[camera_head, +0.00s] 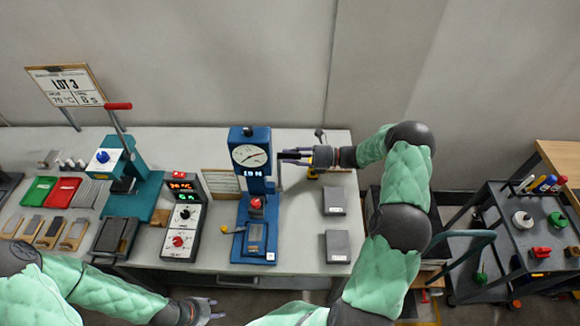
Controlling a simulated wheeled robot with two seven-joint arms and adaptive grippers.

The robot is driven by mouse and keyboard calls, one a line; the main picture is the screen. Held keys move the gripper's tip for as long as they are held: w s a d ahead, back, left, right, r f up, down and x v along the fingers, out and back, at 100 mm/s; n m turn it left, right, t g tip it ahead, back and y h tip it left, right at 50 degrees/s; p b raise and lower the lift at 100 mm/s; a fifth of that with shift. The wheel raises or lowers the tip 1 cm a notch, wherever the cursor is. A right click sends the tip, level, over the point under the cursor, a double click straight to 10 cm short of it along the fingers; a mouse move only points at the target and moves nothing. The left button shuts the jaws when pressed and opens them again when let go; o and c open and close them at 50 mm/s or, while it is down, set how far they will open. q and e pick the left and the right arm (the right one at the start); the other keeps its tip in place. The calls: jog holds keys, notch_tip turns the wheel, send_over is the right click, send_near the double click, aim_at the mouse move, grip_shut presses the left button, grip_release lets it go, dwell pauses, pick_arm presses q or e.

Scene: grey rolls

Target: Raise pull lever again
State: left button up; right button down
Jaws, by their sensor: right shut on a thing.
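A blue test stand (249,190) with a round dial and a display stands mid-table. Its pull lever (281,172) is on its right side, mostly hidden by my gripper. My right gripper (290,157) reaches in from the right at dial height and is shut on the dark grip of the lever. My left gripper (212,309) is low at the front edge of the table, away from the stand, with its fingers apart and empty.
A teal press (132,190) with a red-handled lever (117,106) stands to the left. A control box (184,219) is left of the stand. Two grey blocks (334,201) (338,246) lie right of it. A tool cart (515,240) stands at the far right.

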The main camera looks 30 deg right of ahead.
jog(key=shift+w+d+f+m+b, duration=0.15)
jog(key=shift+w+d, duration=0.2)
jog(key=shift+w, duration=0.2)
jog(key=shift+w+d+m+b, duration=0.1)
jog(key=shift+w+d, duration=0.25)
jog(key=shift+w, duration=0.2)
jog(key=shift+w+d+f+m+b, duration=0.15)
jog(key=shift+w+d, duration=0.2)
jog(key=shift+w, duration=0.2)
jog(key=shift+r, duration=0.1)
jog(key=c, duration=1.2)
grip_release()
jog(key=shift+o, duration=0.6)
jog(key=shift+w, duration=0.1)
jog(key=shift+d, duration=0.1)
jog(key=v, duration=1.2)
